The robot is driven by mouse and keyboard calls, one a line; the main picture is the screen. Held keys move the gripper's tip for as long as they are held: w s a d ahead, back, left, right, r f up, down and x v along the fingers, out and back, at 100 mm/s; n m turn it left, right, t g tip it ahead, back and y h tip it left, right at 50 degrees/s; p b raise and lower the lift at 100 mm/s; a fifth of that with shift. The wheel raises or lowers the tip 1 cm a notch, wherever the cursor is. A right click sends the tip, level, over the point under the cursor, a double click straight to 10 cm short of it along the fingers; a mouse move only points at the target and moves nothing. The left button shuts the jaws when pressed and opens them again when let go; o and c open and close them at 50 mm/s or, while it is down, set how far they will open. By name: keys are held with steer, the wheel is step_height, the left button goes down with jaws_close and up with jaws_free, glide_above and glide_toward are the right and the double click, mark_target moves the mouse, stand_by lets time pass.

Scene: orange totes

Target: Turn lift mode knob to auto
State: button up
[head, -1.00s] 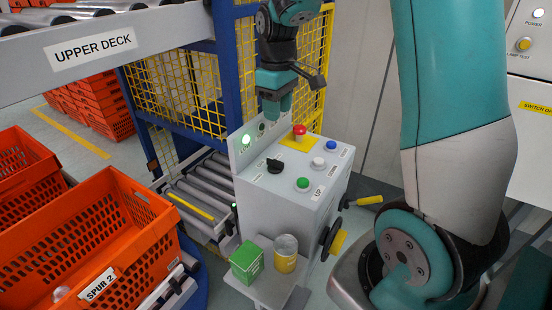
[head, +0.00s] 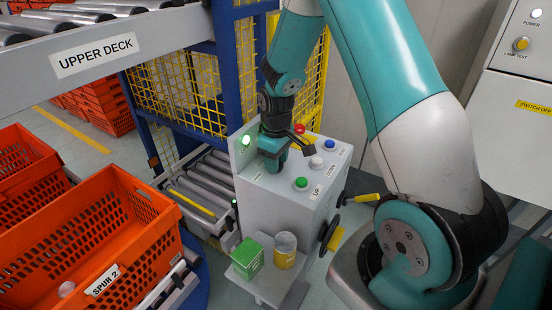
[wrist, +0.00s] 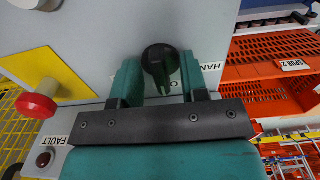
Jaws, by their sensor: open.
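The black lift mode knob (wrist: 161,62) stands on the grey panel face in the wrist view. My gripper (wrist: 160,72) is open, with one teal finger on each side of the knob. Small gaps show between the fingers and the knob, so it is not clamped. A "HAND" label (wrist: 212,67) is beside the right finger, and a letter "O" shows between the fingers. The rest of the lettering is hidden. In the head view my gripper (head: 273,160) is low over the control box (head: 262,205) and hides the knob.
A red mushroom button (wrist: 36,105) on a yellow plate is near my gripper. White (head: 316,162), blue (head: 330,144) and green (head: 301,183) buttons are on the box top. A green carton (head: 247,259) and a cup (head: 285,251) stand on a low shelf. Orange totes (head: 120,245) are left.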

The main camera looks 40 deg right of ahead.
jaws_close()
steer(key=m, duration=0.4)
steer(key=shift+b, duration=0.35)
steer(key=shift+a+m, duration=0.15)
steer(key=shift+m, duration=2.35)
jaws_free()
